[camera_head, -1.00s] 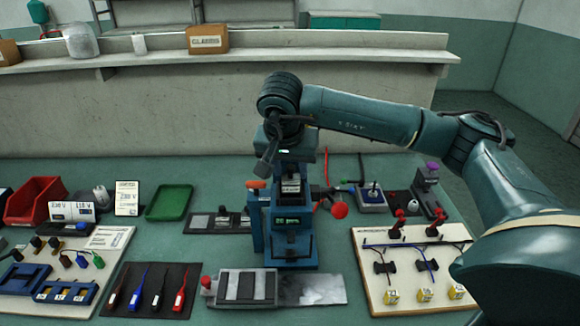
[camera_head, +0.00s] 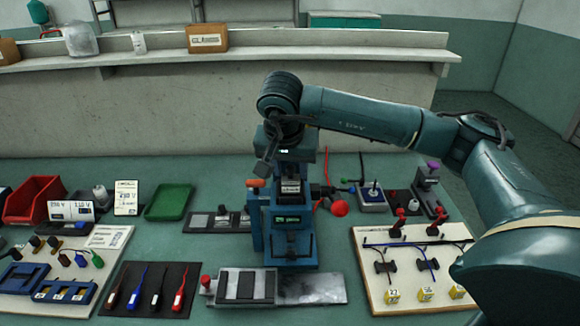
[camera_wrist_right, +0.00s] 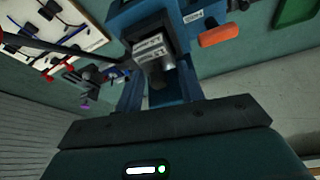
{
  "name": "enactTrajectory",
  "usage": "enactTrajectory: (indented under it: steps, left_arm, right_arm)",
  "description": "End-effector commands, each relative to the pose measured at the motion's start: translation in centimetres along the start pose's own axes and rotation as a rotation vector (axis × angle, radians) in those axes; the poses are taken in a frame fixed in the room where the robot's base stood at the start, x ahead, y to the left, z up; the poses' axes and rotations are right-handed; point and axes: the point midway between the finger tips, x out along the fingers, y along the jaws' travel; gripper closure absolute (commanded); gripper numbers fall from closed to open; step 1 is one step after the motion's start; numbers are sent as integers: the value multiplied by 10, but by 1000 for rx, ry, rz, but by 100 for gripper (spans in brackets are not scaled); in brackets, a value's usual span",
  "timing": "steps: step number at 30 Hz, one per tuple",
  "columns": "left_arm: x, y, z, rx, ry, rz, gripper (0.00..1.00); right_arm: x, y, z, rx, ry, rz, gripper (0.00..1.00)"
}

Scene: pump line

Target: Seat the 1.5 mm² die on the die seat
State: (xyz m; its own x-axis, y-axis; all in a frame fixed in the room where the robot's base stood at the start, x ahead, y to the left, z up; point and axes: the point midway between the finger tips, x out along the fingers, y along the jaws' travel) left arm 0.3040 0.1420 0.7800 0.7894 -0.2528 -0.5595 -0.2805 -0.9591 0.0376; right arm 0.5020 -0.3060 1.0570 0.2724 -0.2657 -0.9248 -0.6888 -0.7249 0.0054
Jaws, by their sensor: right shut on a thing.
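My right gripper (camera_head: 290,174) points down at the blue crimping press (camera_head: 291,252), in the middle of the table. It is shut on a small grey metal block with pale label strips, which looks like the die (camera_head: 291,186). In the right wrist view the block (camera_wrist_right: 152,50) sits between the ends of the two blue fingers (camera_wrist_right: 158,82), at the blue press body (camera_wrist_right: 150,15). I cannot read its size. The die seat is not clearly visible, and I cannot tell whether the block touches it. My left gripper is out of view.
An orange-tipped handle (camera_head: 256,183) and a red knob (camera_head: 339,208) flank the press. A grey plate with dark strips (camera_head: 245,287) lies in front. A cable board (camera_head: 415,265) lies right.

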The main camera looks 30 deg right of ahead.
Motion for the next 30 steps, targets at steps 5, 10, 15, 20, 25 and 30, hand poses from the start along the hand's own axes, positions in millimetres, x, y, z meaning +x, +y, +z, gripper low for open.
enactTrajectory:
  steps: [5, 10, 15, 20, 25, 30]
  left_arm:
    - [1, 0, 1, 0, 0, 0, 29]
    - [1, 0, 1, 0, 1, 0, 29]
    - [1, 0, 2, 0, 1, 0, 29]
    - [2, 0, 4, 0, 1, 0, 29]
    - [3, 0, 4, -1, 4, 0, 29]
    - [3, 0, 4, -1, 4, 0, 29]
  right_arm:
    - [1, 0, 0, 0, 1, -1, 93]
    - [1, 0, 0, 0, 1, -1, 93]
    - [2, 0, 0, 0, 1, -1, 93]
    - [5, 0, 2, 0, 1, -1, 93]
    - [7, 0, 3, 0, 1, -1, 93]
    - [6, 0, 2, 0, 1, -1, 93]
